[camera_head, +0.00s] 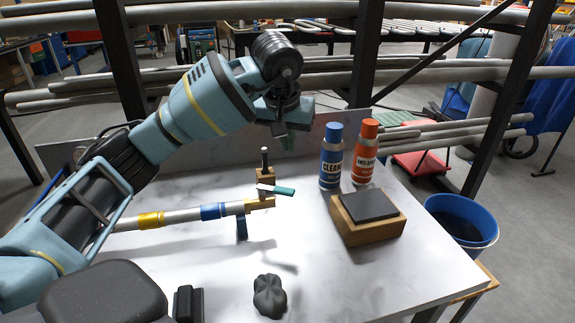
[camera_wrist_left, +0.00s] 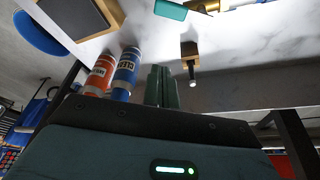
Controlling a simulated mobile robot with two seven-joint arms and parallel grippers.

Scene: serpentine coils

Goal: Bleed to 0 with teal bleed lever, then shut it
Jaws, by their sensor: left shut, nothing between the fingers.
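The teal bleed lever (camera_head: 284,190) lies low over the brass fitting at the right end of a pale pipe (camera_head: 185,215), its teal grip pointing right. Its grip also shows at the top of the left wrist view (camera_wrist_left: 171,10), next to part of the brass fitting (camera_wrist_left: 204,5). My left gripper (camera_head: 287,141) is above and behind the lever, apart from it, with its fingers shut and empty. Its closed fingers show in the left wrist view (camera_wrist_left: 162,87). No gauge reading is legible. My right gripper is not in view.
A brown block with a dark upright peg (camera_head: 265,174) stands just behind the lever. A blue bottle (camera_head: 331,158), an orange bottle (camera_head: 364,152) and a dark-topped wooden block (camera_head: 368,212) stand to the right. A dark lumpy object (camera_head: 269,296) lies in front. Bare table separates them.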

